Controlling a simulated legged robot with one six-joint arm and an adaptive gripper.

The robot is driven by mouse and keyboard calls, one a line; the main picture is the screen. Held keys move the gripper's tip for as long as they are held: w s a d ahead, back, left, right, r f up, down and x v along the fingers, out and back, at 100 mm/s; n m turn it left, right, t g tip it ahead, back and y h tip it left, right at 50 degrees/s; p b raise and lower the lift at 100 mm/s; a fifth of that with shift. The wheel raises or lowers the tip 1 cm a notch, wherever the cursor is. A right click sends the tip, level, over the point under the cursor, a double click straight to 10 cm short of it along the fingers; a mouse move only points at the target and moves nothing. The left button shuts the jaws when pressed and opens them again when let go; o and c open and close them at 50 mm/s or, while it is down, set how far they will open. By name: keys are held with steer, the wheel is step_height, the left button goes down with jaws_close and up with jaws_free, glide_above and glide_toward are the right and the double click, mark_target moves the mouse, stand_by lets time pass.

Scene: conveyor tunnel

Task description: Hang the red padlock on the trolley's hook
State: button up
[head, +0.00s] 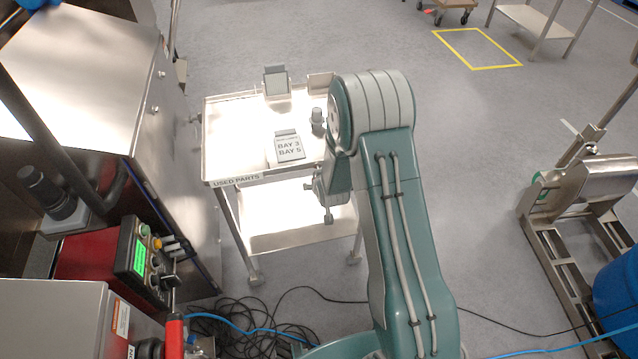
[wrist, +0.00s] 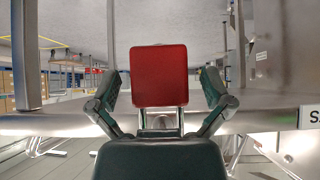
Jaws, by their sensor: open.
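The red padlock shows in the wrist view as a red, rounded square body (wrist: 160,75) between the two fingers of my gripper (wrist: 160,92). The fingers are spread, with a visible gap on each side of the red body. In the head view my arm hides the padlock and most of my gripper. The trolley (head: 234,130), labelled "USED PARTS", stands left of my arm in the head view, and my wrist is by its right side. I cannot pick out its hook with certainty.
A control box (head: 140,258) and steel cabinet stand left. Black cables (head: 240,310) lie below. A steel frame (head: 570,215) stands right; open floor lies between.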

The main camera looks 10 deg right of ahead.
steer(key=v, duration=1.2)
steer(key=shift+f, duration=0.1)
stand_by(0.4)
